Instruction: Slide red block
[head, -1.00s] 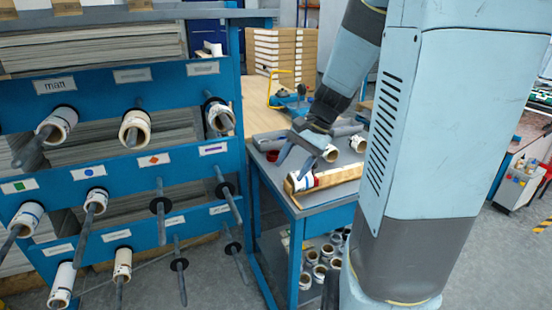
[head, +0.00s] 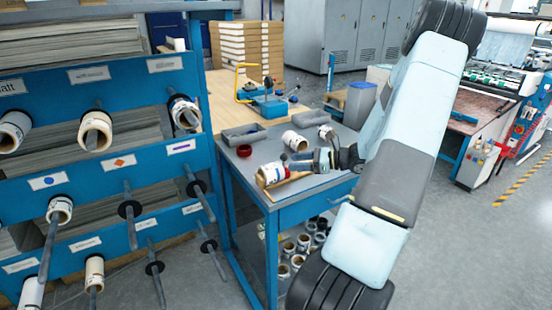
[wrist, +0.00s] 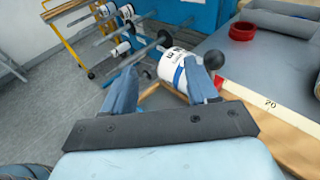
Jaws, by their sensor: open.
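A white labelled roll (head: 270,175) lies at the near left of the grey table, on a wooden board (head: 292,180). My gripper (head: 297,160) is open, low over the table, just right of this roll. In the wrist view, the roll (wrist: 172,72) shows beyond my open gripper (wrist: 160,40), partly behind the right finger. I cannot tell whether they touch. The wooden board (wrist: 275,125) shows a "20" mark at right. A dark round knob (wrist: 214,60) is by the right fingertip.
A red ring (head: 244,151) sits on the table behind the roll. Another white roll (head: 295,140) and grey trays (head: 243,134) stand farther back. A blue rack (head: 120,150) with protruding rods is at the left. More rolls (head: 290,250) lie on the lower shelf.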

